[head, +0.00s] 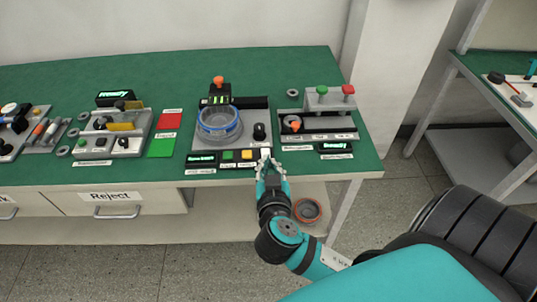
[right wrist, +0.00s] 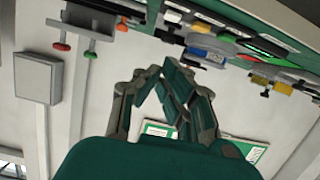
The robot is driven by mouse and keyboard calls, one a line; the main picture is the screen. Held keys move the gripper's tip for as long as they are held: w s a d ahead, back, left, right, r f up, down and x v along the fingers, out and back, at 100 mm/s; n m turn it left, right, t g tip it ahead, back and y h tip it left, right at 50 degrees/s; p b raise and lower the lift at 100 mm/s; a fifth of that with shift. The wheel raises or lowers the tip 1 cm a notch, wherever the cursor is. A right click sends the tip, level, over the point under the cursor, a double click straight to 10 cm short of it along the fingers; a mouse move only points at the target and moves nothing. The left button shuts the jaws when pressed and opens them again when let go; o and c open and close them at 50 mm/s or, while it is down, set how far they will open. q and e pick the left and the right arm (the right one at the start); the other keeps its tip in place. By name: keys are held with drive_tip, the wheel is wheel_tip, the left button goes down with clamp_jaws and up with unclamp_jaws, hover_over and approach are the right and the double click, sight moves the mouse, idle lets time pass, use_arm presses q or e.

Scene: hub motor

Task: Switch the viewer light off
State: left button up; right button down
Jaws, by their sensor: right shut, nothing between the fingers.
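The middle station (head: 202,137) on the green bench carries a glass dish with a blue ring (head: 220,121) and a black unit with lit green bars (head: 218,100). Along its front edge are a green button (head: 228,155), a yellow button (head: 246,155) and a pale part by my fingertips. I cannot tell which one is the viewer light's switch; the labels are too small to read. My right gripper (head: 268,160) is shut and empty at the bench's front edge, just right of the yellow button. It also shows in the right wrist view (right wrist: 158,72). My left gripper is not in view.
A station with red and green knobs (head: 329,97) stands to the right. Red (head: 171,118) and green (head: 161,145) mats lie to the left, beside another station (head: 112,145). A Reject drawer (head: 120,203) is below the bench top. A red-rimmed bowl (head: 307,210) is beneath.

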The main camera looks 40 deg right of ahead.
drive_tip(key=shift+s+d+r, duration=0.1)
drive_tip(key=shift+r, duration=0.4)
drive_tip(key=p, duration=0.2)
hover_over(268, 153)
drive_tip(key=s+a, duration=0.1)
drive_tip(key=s, duration=0.1)
wheel_tip(268, 153, down, 2)
drive_tip(key=shift+a+f, duration=0.15)
wheel_tip(268, 153, down, 3)
drive_tip(key=shift+r, duration=0.1)
drive_tip(key=shift+s+f, duration=0.1)
drive_tip(key=shift+f, duration=0.65)
drive_tip(key=shift+a, duration=0.1)
